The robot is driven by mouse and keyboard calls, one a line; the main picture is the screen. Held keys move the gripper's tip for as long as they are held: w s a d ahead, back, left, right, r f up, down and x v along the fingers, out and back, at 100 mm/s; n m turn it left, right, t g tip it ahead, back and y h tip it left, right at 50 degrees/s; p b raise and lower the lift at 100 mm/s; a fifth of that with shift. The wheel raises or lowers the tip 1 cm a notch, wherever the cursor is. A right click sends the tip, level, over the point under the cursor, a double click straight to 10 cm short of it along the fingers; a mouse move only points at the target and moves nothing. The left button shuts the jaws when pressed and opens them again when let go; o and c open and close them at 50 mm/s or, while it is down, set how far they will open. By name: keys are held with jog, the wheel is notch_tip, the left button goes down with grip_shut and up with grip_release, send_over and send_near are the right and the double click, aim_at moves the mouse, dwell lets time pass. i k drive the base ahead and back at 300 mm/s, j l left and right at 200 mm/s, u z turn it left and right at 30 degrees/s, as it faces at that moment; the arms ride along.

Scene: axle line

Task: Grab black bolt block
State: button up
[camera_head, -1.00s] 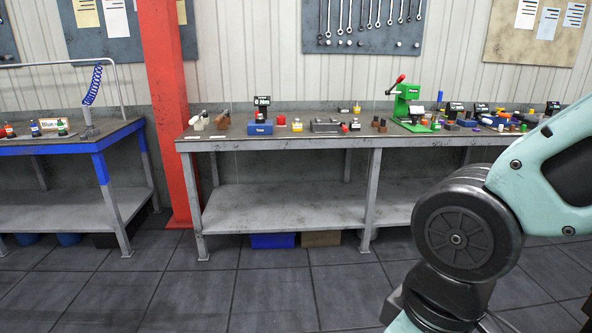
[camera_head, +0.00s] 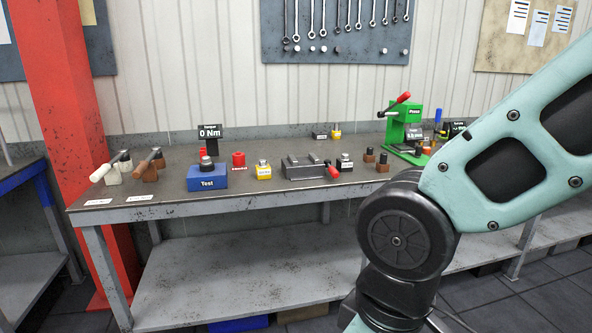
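A small black block with a silver bolt-like top (camera_head: 344,163) stands on the grey workbench (camera_head: 240,203), just right of a grey vise. Another small dark block (camera_head: 320,134) sits farther back, beside a yellow one. Which of the two the task means I cannot tell for sure; the front one shows a bolt on it. My arm crosses the right side of the view, in front of the bench. My gripper is out of view, so its state is hidden.
The vise (camera_head: 303,168) has a red handle pointing right. Brown pieces (camera_head: 383,162) and a green press (camera_head: 403,127) stand to the right. A red post (camera_head: 62,130) is at left.

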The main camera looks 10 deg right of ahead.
aim_at(342, 165)
jog(key=i+l, duration=0.2)
jog(key=i, duration=0.35)
jog(key=i+l, duration=0.2)
jog(key=i, duration=0.35)
jog(key=i+l, duration=0.2)
jog(key=i, duration=0.35)
jog(key=i+l, duration=0.15)
jog(key=l, duration=0.15)
jog(key=i+l, duration=0.15)
jog(key=l, duration=0.15)
jog(key=i+l, duration=0.25)
jog(key=i, duration=0.4)
